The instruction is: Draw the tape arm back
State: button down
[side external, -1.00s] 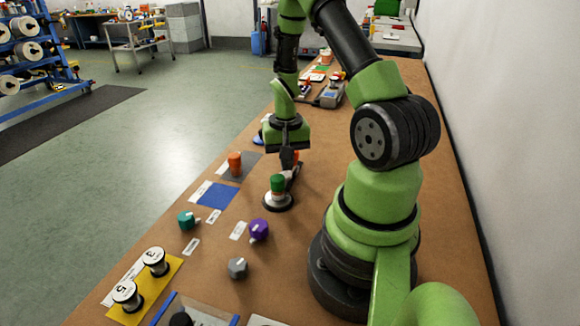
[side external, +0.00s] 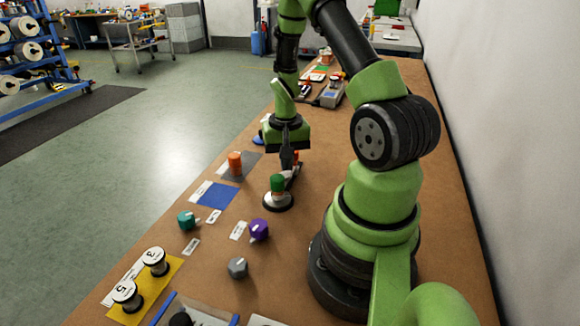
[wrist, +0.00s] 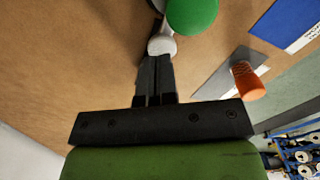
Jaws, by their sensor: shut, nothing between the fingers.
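A tension device with a green top (side external: 277,183) stands on a round dark base (side external: 279,203) in the middle of the bench. A dark arm (side external: 293,180) runs from it toward the back, partly hidden by my gripper. In the wrist view the green top (wrist: 192,14) is at the upper edge, and a pale rounded end (wrist: 162,45) lies beside it. My gripper (wrist: 156,60) is shut and empty, pointing down, with its fingertips at the pale end. I cannot tell whether they touch it. It also shows in the side view (side external: 288,165).
An orange cylinder (side external: 235,163) stands on a grey mat to the left, near a blue square (side external: 217,195). Teal (side external: 187,220), purple (side external: 259,229) and grey (side external: 238,267) knobs sit nearer the camera. Two spools (side external: 126,294) stand on a yellow plate (side external: 172,275). The bench behind my base is bare.

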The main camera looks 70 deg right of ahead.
jog(key=shift+d, duration=0.1)
dwell(0.6)
jog(key=shift+d, duration=2.45)
jog(key=shift+a, duration=0.8)
notch_tip(320, 180, up, 7)
